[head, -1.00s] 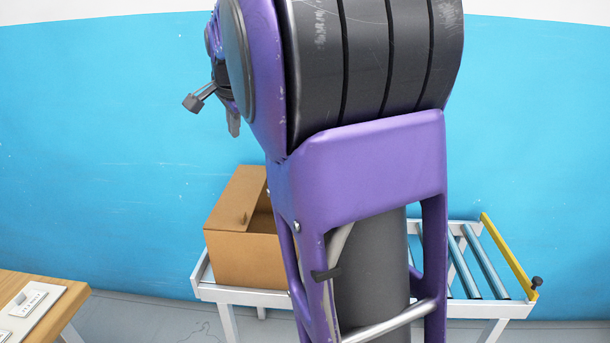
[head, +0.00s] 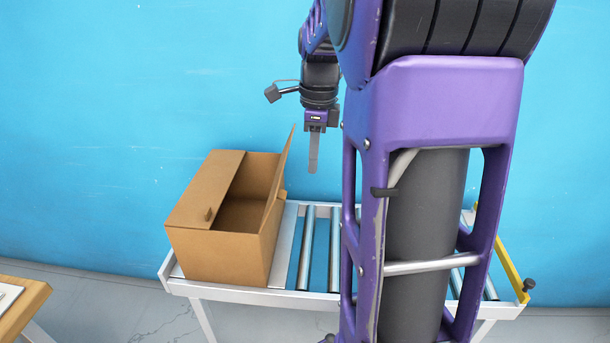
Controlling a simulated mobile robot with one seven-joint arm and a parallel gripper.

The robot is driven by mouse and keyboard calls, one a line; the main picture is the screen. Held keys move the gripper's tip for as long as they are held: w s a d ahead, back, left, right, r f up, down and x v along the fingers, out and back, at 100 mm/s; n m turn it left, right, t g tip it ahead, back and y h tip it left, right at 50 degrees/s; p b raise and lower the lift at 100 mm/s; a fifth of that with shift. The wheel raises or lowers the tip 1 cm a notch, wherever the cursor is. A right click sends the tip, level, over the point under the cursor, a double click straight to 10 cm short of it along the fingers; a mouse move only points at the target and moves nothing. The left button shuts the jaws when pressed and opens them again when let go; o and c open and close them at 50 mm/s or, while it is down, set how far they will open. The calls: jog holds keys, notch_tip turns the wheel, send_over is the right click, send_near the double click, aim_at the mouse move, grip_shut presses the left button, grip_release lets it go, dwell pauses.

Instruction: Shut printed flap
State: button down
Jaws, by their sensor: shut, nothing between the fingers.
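A brown cardboard box (head: 215,255) stands on the left end of a roller conveyor. Its left flap (head: 207,187) lies inward over part of the opening and has a small brown knob on it. Its right flap (head: 284,172) stands nearly upright, and the dark inside shows between the two. I cannot make out print on either flap. My gripper (head: 313,160) is shut and empty, pointing down, to the right of the upright flap and apart from it.
The conveyor (head: 245,295) has bare rollers right of the box and a yellow bar (head: 509,274) at its right end. My purple arm hides its middle. A wooden table (head: 25,300) stands at the lower left. A blue wall is behind.

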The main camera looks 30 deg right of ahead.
notch_tip(320, 180, down, 10)
jog(key=b, duration=0.1)
jog(key=a, duration=0.1)
jog(key=w+a+r, duration=0.2)
jog(key=shift+w+a, duration=0.15)
jog(key=shift+a, duration=0.15)
jog(key=shift+w+a+r+g+h+p, duration=0.2)
jog(key=shift+a+g+h+p, duration=0.1)
jog(key=shift+h+p, duration=0.1)
